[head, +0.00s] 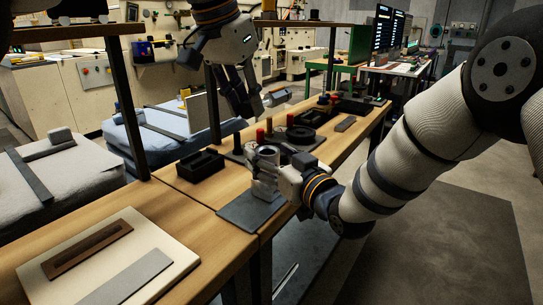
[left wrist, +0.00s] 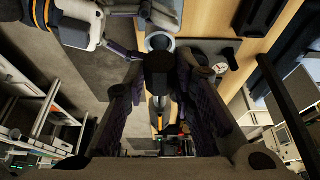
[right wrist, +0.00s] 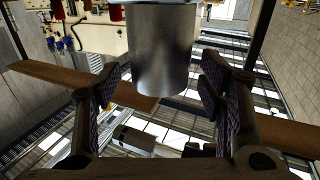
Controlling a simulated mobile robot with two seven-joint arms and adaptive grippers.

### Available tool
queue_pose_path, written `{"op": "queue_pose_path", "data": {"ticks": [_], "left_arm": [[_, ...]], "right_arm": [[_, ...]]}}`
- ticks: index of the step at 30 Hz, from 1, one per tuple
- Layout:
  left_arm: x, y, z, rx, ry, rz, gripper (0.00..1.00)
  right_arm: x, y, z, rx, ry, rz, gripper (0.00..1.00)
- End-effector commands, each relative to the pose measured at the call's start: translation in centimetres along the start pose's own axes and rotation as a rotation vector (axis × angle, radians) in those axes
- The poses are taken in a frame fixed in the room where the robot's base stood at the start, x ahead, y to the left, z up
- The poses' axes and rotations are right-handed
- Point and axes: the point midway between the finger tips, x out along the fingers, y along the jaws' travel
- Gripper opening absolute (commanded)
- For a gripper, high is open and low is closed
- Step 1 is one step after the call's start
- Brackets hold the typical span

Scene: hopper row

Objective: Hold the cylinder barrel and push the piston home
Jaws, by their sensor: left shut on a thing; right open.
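The grey cylinder barrel (head: 265,158) stands upright by the dark grey plate (head: 243,213) at the bench's front edge. My right gripper (head: 268,180) is open around it. In the right wrist view the barrel (right wrist: 162,55) sits between the spread fingers, with gaps at both sides. My left gripper (head: 247,108) is above and behind the barrel, pointing down. In the left wrist view it is shut on a dark piece, seemingly the piston (left wrist: 158,70). The barrel's round open top (left wrist: 160,41) shows just beyond. The piston's lower end is hidden.
A black open bin (head: 200,165) stands left of the barrel. Dark fixtures with red knobs (head: 260,135) and a black ring-shaped part (head: 301,134) stand behind it. A cream board with a brown and a grey strip (head: 170,255) lies front left. A shelf post (head: 125,100) rises at left.

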Motion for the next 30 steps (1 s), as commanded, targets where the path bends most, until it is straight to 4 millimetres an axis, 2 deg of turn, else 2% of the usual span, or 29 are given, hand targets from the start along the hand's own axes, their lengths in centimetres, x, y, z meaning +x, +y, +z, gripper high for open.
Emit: {"op": "queue_pose_path", "data": {"ticks": [1,9,10,11,13,23,26,30], "left_arm": [[-0.1,0.0,0.0,0.000,0.002,-0.001,0.00],[-0.1,0.0,0.0,0.000,0.002,-0.001,0.00],[-0.1,0.0,0.0,0.000,0.002,-0.001,0.00],[-0.1,0.0,0.0,0.000,0.002,-0.001,0.00],[-0.1,0.0,0.0,0.000,0.002,-0.001,0.00],[-0.1,0.0,0.0,0.000,0.002,-0.001,0.00],[-0.1,0.0,0.0,0.000,0.002,-0.001,0.00],[-0.1,0.0,0.0,0.000,0.002,-0.001,0.00]], "right_arm": [[0.0,0.0,0.0,0.000,0.000,0.000,0.63],[0.0,0.0,0.0,-0.001,0.000,0.000,0.02],[0.0,0.0,0.0,-0.001,0.000,0.000,0.01],[0.0,0.0,0.0,-0.001,0.000,0.000,0.46],[-0.1,0.0,0.0,-0.001,0.000,0.000,0.62],[-0.3,0.0,0.0,-0.001,-0.001,0.000,0.63],[-1.8,0.1,0.0,-0.001,-0.003,0.000,0.63],[-5.7,0.1,0.1,0.002,-0.004,0.002,0.63]]}}
